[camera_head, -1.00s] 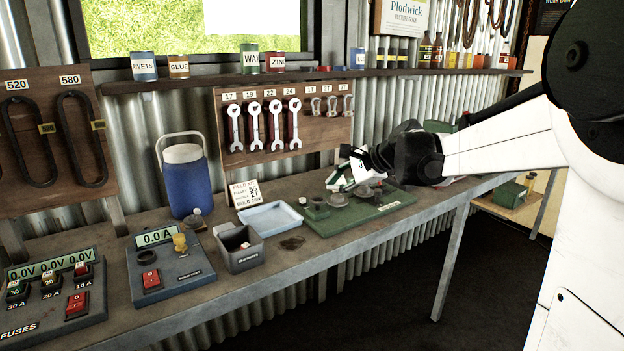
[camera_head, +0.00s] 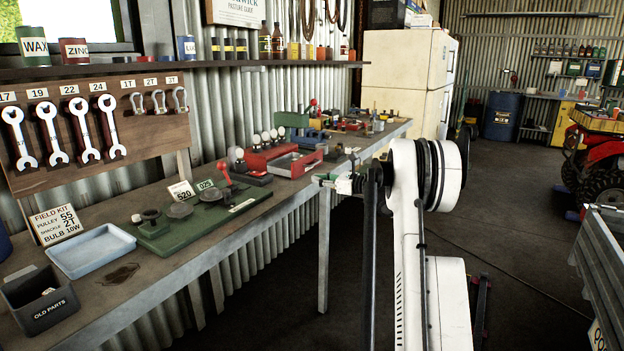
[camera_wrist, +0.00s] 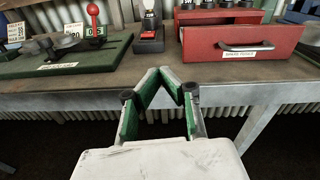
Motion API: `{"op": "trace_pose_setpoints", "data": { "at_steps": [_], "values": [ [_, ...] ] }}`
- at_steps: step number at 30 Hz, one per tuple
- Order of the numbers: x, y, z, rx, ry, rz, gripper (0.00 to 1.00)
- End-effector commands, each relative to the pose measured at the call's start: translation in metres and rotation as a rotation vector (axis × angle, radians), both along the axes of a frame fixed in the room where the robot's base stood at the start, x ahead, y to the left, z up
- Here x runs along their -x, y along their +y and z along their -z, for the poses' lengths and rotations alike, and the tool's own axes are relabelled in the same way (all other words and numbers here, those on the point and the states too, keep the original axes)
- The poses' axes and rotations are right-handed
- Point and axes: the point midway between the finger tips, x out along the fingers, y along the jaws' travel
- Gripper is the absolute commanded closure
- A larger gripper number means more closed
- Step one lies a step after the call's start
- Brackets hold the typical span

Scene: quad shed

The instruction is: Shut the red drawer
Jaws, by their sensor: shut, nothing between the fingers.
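The red drawer (camera_head: 294,165) stands pulled out of a red cabinet (camera_head: 262,158) on the workbench; its grey inside shows from above in the head view. In the wrist view its red front (camera_wrist: 215,50) with a metal handle (camera_wrist: 246,48) and a white label faces me, at upper right. My gripper (camera_wrist: 161,74) has green-lined fingers meeting at their tips. It is shut and empty, in front of the bench edge, left of the drawer front and apart from it. In the head view my gripper (camera_head: 326,181) is small, near the bench's front edge.
Left of the drawer stand a small dark block with a red switch (camera_wrist: 149,34) and a green board (camera_wrist: 60,58) with a red-knobbed lever (camera_wrist: 93,15). A bench leg (camera_wrist: 262,118) stands at right. The floor in front of the bench is open.

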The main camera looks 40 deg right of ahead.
Motion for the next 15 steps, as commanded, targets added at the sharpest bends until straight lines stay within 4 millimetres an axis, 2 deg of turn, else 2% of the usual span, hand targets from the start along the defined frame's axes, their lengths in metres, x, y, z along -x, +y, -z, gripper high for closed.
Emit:
{"op": "trace_pose_setpoints", "data": {
  "at_steps": [1,6,11,15],
  "values": [
    [0.003,-0.014,0.011,-0.032,-0.008,0.011,1.0],
    [0.009,-0.034,0.021,-0.096,-0.025,0.025,1.0],
    [0.001,-0.033,0.023,-0.105,-0.027,0.025,1.0],
    [-0.018,-0.026,0.023,-0.104,-0.027,0.025,1.0]
  ]
}}
